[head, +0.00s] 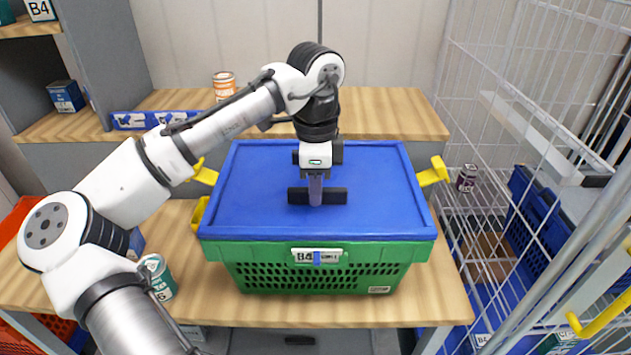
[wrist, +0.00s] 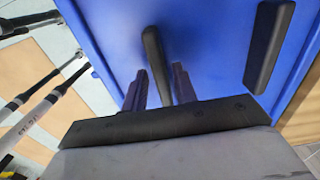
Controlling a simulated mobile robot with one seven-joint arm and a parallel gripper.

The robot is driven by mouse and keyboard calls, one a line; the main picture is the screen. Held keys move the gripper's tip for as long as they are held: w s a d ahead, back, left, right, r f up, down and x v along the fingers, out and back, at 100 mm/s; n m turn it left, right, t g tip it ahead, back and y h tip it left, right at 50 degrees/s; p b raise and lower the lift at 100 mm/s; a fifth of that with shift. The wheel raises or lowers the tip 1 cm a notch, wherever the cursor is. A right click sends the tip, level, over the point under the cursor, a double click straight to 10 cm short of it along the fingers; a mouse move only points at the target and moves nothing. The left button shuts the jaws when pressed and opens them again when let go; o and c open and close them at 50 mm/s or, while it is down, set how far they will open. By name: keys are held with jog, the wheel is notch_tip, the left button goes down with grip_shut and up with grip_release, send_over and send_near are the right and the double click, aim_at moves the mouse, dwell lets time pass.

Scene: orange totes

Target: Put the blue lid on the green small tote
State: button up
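The blue lid (head: 249,193) lies flat over the top of the green small tote (head: 315,266). Its edges follow the tote's rim, and the green rim shows below its front edge. A black bar handle (head: 336,196) stands on the lid. My gripper (head: 316,192) points down at the middle of this handle. In the wrist view, its two dark purple fingers (wrist: 160,78) stand apart on either side of a black bar (wrist: 156,50), with a gap showing on the left. A second black bar (wrist: 270,45) is to the right on the lid there.
The tote stands on a wooden table (head: 330,311). Yellow handles (head: 433,171) stick out at its sides. A teal can (head: 158,278) is at front left, and a small dark jar (head: 467,178) is at right. A white wire cage (head: 520,130) borders the right. A wooden shelf (head: 385,112) runs behind.

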jog(key=shift+o, duration=0.9)
